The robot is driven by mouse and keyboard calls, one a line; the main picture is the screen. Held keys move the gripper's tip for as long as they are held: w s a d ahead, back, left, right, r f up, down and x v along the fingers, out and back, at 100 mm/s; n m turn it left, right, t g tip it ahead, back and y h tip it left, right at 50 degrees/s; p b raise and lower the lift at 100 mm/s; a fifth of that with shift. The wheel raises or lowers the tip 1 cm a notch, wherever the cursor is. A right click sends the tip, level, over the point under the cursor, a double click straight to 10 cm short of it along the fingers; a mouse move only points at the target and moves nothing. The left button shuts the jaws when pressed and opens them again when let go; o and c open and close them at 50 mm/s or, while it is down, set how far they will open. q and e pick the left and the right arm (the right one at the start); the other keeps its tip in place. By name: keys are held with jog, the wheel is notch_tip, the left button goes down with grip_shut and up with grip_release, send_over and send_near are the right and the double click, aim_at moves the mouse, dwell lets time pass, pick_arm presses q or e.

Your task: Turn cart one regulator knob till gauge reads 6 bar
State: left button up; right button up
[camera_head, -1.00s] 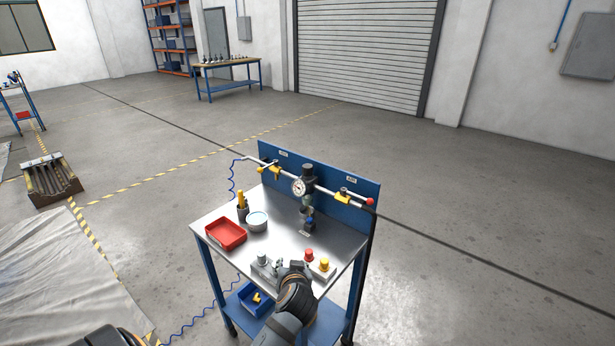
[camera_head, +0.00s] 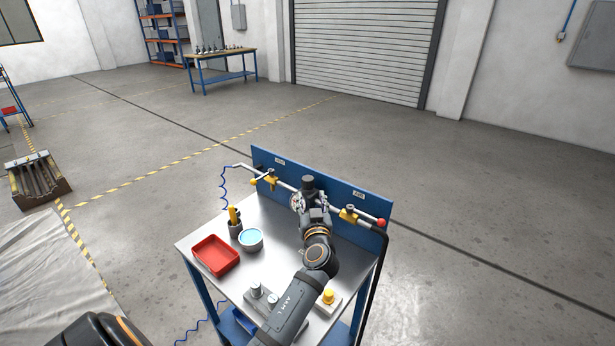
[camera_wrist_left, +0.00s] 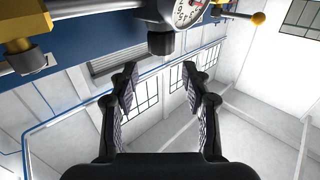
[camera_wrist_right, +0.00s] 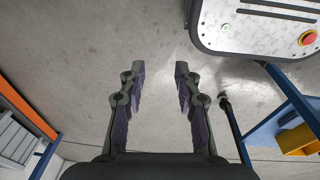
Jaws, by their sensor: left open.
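The cart (camera_head: 205,246) stands in front of me with a blue back panel (camera_head: 345,189) that carries the regulator. The dark regulator knob (camera_head: 308,182) sits on top, with the round white gauge (camera_head: 296,202) just below it. In the left wrist view the black knob (camera_wrist_left: 160,43) lies just beyond my fingertips, roughly between them, not touched. The gauge (camera_wrist_left: 187,11) is cut off there and its reading cannot be made out. My left gripper (camera_wrist_left: 158,74) is open and empty; it shows foreshortened in the head view (camera_head: 318,214). My right gripper (camera_wrist_right: 158,70) is open and empty over the floor.
A pipe with yellow valves (camera_head: 348,214) and a red end (camera_head: 381,222) runs along the panel. On the cart top are a red tray (camera_head: 216,254), a bowl (camera_head: 250,240), a yellow-handled tool in a cup (camera_head: 234,222) and a yellow button box (camera_head: 328,297).

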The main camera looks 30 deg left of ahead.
aim_at(308, 185)
jog(key=s+d+r+p, duration=0.1)
jog(key=s+d+r, duration=0.15)
jog(key=s, duration=0.25)
pick_arm(q)
jog(key=x, duration=0.3)
jog(key=p+x, duration=0.1)
jog(key=x, duration=0.1)
jog(key=shift+w+a+r, duration=0.1)
jog(key=shift+a+r, duration=0.05)
jog(key=shift+r, duration=0.15)
jog(key=x, duration=0.2)
jog(key=p+x, duration=0.1)
jog(key=x, duration=0.1)
jog(key=shift+w+a+f, duration=0.15)
jog(key=shift+w+f, duration=0.05)
jog(key=shift+f, duration=0.2)
jog(key=shift+w+a, duration=0.1)
jog(key=shift+w, duration=0.05)
jog(key=shift+c, duration=0.6)
jog(key=c, duration=0.5)
jog(key=shift+c, duration=1.5)
pick_arm(e)
jog(key=w, duration=0.2)
jog(key=w+a, duration=0.1)
jog(key=shift+w+r, duration=0.15)
jog(key=shift+r, duration=0.2)
